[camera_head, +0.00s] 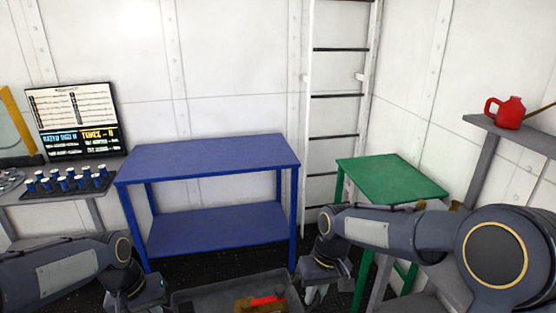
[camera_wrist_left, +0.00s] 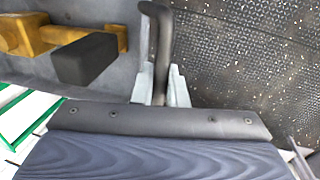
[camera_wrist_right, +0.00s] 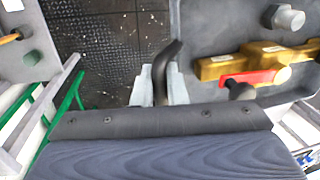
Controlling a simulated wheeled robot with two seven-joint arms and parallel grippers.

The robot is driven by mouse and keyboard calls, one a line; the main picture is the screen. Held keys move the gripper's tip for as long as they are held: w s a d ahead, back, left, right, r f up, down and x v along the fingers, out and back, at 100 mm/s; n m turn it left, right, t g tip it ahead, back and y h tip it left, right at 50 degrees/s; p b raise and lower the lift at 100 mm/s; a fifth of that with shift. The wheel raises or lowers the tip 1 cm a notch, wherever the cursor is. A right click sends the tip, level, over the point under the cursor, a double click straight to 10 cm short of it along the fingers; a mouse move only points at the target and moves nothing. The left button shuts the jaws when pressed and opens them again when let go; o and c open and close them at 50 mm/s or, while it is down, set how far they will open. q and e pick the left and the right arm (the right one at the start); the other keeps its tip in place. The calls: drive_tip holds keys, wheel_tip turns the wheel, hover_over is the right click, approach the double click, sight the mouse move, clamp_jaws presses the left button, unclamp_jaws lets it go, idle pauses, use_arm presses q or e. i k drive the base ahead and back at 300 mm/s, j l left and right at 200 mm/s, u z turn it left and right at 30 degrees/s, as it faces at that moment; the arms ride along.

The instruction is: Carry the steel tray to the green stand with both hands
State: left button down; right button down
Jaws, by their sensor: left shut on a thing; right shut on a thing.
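The grey steel tray (camera_head: 184,298) is at the bottom centre of the head view, in front of the blue table, its near part cut off. My left gripper (camera_wrist_left: 160,92) is shut on the tray's dark handle at one end. My right gripper (camera_wrist_right: 158,88) is shut on the handle at the other end. A brass-coloured piece with a red part (camera_wrist_right: 255,77) lies in the tray, and a grey bolt-like piece (camera_wrist_right: 287,18) shows there too. The green stand (camera_head: 390,180) is to the right, beyond my right forearm, its visible top bare.
A blue two-level table (camera_head: 210,157) stands empty straight ahead. A ladder (camera_head: 310,130) is on the wall behind. A shelf at right holds a red jug (camera_head: 505,112). Dark textured floor shows beside the tray.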

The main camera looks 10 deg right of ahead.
sight(383, 175)
drive_tip(key=i+j+z, duration=0.15)
drive_tip(key=i+z, duration=0.15)
drive_tip(key=i, duration=0.95)
drive_tip(key=i+z, duration=0.35)
drive_tip(key=i, duration=0.2)
drive_tip(key=i+j+z, duration=0.35)
drive_tip(key=i, duration=0.15)
drive_tip(key=i+z, duration=0.25)
drive_tip(key=z, duration=0.15)
drive_tip(key=i+z, duration=0.3)
drive_tip(key=z, duration=0.15)
drive_tip(key=i+j+z, duration=0.2)
drive_tip(key=z, duration=0.2)
drive_tip(key=i+j+z, duration=0.25)
drive_tip(key=i+j, duration=0.05)
drive_tip(key=i, duration=0.1)
